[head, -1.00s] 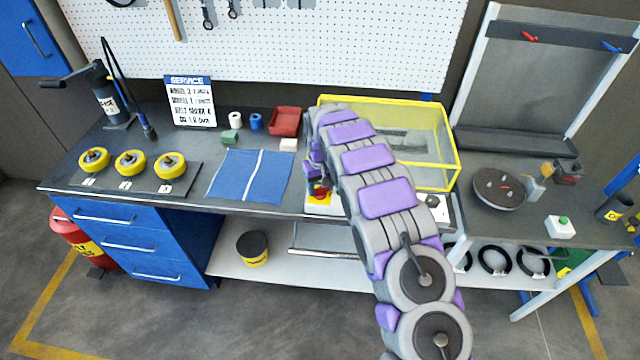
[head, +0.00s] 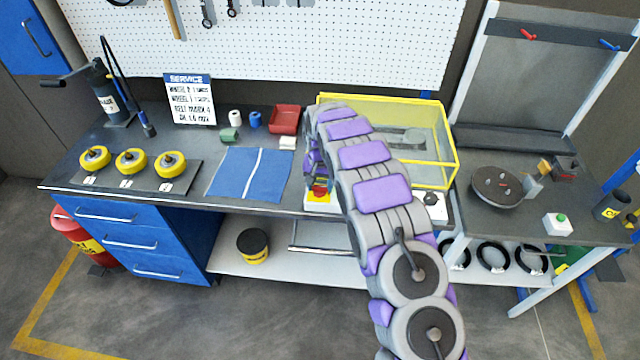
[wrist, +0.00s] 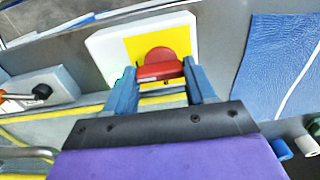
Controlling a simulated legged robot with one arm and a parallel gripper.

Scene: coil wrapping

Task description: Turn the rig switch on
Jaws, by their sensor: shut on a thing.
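The rig switch (wrist: 158,52) is a red handle on a yellow plate, on the face of a white box. In the wrist view its red bar lies across the picture between the two blue fingers of my gripper (wrist: 160,74). My gripper is shut on this bar. In the head view the switch box (head: 318,197) is at the bench's front edge, left of my arm. My gripper there is mostly hidden behind my arm links, so the handle's exact angle is hard to tell.
A yellow-framed clear enclosure (head: 450,150) stands behind my arm. A white box with a black knob (head: 433,203) is right of my arm. A blue mat (head: 240,176) lies left of the switch. Yellow wheels (head: 131,162) sit further left.

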